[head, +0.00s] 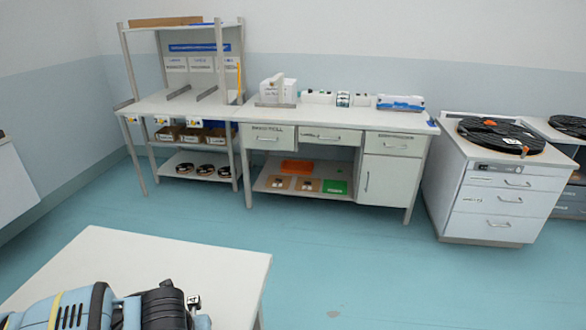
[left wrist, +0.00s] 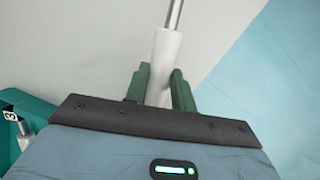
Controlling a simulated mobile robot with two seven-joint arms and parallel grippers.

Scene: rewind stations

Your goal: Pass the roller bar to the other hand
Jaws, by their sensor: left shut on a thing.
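The roller bar (left wrist: 167,50) is a pale cylinder with a thinner metal shaft at its upper end, seen in the left wrist view. My left gripper (left wrist: 159,82) has green fingers on either side of the pale part and is shut on it. The bar points away from the gripper, up and slightly right in that view. Its lower end is hidden behind the dark gripper edge. In the head view my left arm shows at the bottom left, but the bar cannot be made out. My right gripper is in neither view.
A white table (head: 220,262) stands in front at lower left. A green holder (left wrist: 40,110) with a tagged metal rod is at the wrist view's left. A workbench (head: 340,118), a shelf rack (head: 150,104) and a drawer cabinet (head: 495,190) line the wall. Blue floor between is clear.

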